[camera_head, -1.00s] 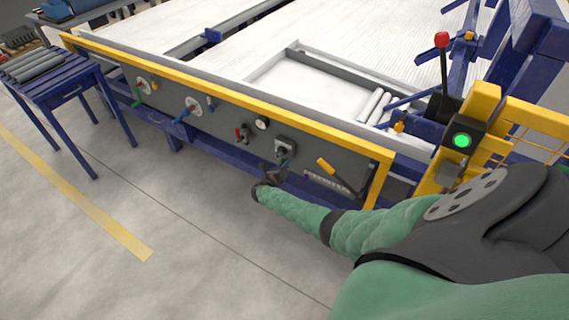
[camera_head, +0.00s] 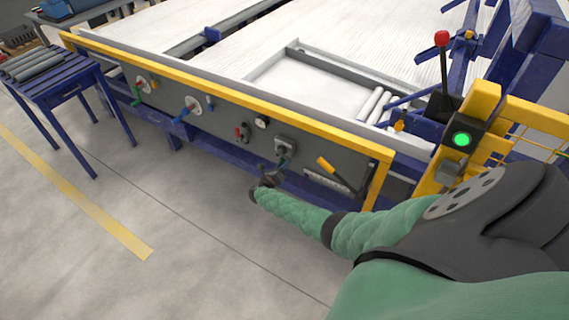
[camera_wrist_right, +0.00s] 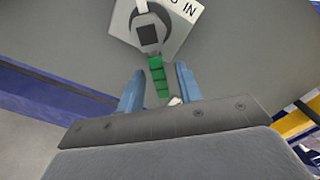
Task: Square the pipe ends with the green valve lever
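The green valve lever (camera_wrist_right: 158,78) hangs down from a grey valve body (camera_wrist_right: 148,30) in the right wrist view. The valve body (camera_head: 284,144) also shows on the grey panel in the head view, with my right gripper (camera_head: 273,172) just below it. My right gripper (camera_wrist_right: 160,88) is open, its two blue fingers on either side of the lever's lower part, with gaps showing on both sides. My left gripper is out of view.
The grey panel (camera_head: 230,117) also carries a red-handled valve (camera_head: 241,132), a blue lever (camera_head: 181,116), another green lever (camera_head: 137,98) and a yellow-handled lever (camera_head: 326,165). A red-knobbed stick (camera_head: 442,40) and a lit green button (camera_head: 462,140) stand at right.

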